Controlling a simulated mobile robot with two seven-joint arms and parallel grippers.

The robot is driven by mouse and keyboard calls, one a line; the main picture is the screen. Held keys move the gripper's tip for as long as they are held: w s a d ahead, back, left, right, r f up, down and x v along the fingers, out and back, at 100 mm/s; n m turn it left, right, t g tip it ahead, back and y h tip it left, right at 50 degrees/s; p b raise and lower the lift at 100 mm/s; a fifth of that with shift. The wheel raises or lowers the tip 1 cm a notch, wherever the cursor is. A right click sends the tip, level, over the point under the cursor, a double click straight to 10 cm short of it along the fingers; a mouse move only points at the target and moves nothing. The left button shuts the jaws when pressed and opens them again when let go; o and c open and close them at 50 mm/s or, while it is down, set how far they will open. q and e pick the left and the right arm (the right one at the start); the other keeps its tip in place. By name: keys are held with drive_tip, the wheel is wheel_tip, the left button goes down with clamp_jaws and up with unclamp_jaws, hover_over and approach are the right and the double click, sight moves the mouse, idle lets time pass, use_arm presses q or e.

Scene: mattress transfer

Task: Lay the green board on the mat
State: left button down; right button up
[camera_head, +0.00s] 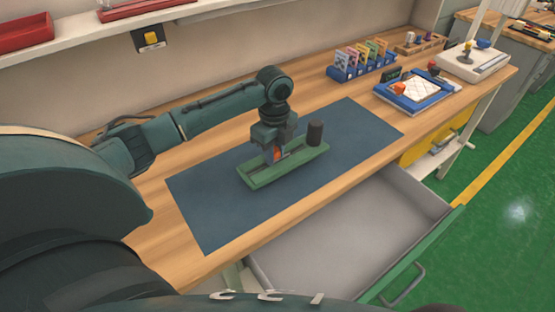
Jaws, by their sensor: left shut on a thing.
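The green board (262,178) is a long tray-like piece with a raised rim. It is over the middle of the dark blue mat (215,215); I cannot tell whether it touches the mat or hangs just above it. A dark cylinder (315,134) stands at its right end. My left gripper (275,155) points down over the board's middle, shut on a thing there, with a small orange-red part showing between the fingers. The fingertips partly hide what they hold. My right gripper is not in view.
An open, empty grey drawer (345,235) juts out below the table's front edge. A blue rack of cards (360,62) and a blue tray with a white pad (412,90) stand at the right. A shelf runs along the back. Much of the mat around the board is clear.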

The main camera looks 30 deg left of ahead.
use_arm(q)
drive_tip(key=shift+w+f, duration=0.1)
drive_tip(key=shift+f, duration=1.9)
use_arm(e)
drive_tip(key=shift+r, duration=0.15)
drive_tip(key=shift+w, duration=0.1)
use_arm(q)
drive_tip(key=c, duration=1.2)
unclamp_jaws()
drive_tip(key=shift+f, duration=0.15)
drive_tip(key=shift+c, duration=0.2)
wheel_tip(320, 180, up, 11)
drive_tip(key=shift+r+b, duration=0.1)
drive_tip(key=shift+b, duration=0.3)
drive_tip(key=shift+r, duration=0.55)
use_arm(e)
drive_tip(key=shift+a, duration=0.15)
